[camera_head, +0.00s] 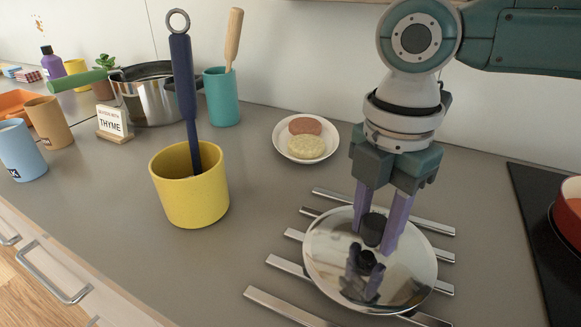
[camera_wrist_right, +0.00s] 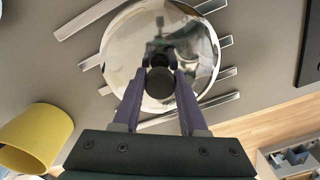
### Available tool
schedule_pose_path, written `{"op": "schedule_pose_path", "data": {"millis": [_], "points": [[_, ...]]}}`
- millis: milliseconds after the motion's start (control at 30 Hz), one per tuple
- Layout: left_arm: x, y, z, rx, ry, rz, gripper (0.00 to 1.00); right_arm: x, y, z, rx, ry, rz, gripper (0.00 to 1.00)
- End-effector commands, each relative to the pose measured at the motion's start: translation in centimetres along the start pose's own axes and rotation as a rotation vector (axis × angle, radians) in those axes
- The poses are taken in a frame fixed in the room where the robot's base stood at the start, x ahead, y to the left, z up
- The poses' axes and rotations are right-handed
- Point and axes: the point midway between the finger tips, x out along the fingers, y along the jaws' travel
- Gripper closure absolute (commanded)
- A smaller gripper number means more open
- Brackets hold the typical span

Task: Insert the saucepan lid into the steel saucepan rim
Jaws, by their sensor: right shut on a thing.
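The saucepan lid (camera_head: 318,250) is a round, shiny steel disc with a black knob (camera_head: 373,228). It lies on or just above metal trivet bars at the front right; I cannot tell which. My right gripper (camera_head: 378,232) comes down from above with purple fingers shut on the knob. The lid also shows in the right wrist view (camera_wrist_right: 200,50), with the knob (camera_wrist_right: 159,80) between the fingertips (camera_wrist_right: 159,90). My left gripper is not in view.
A yellow crock (camera_head: 195,195) holding the blue-handled utensil (camera_head: 183,80) stands between lid and saucepan. A teal crock (camera_head: 222,97) is beside the saucepan, and a THYME sign (camera_head: 114,122) is before it. A plate (camera_head: 328,148) with two round patties is behind the lid. A dark hob (camera_head: 540,220) is at right.

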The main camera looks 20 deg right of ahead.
Motion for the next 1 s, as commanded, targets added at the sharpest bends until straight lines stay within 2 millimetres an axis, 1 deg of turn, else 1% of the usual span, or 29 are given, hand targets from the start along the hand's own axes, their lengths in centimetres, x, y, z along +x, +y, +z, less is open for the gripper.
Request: {"op": "schedule_pose_path", "data": {"millis": [33,433,533,833,933,1000], "points": [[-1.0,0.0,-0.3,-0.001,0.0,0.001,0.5,-1.0,0.1,0.0,0.0,0.001,0.002,1.0],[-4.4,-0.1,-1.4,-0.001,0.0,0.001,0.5,-4.2,0.2,-0.1,-0.002,0.004,0.007,1.0],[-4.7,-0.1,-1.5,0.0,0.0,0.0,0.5,-4.5,0.2,-0.1,-0.002,0.005,0.008,1.0],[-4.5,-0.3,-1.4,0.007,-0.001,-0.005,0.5,-4.4,0.3,-0.2,0.005,0.005,0.009,1.0],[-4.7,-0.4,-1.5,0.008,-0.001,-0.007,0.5,-5.3,0.5,-0.4,0.057,0.006,0.01,1.0],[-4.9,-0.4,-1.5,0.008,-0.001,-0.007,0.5,-6.5,0.8,-0.8,0.137,0.006,0.012,1.0]]}}
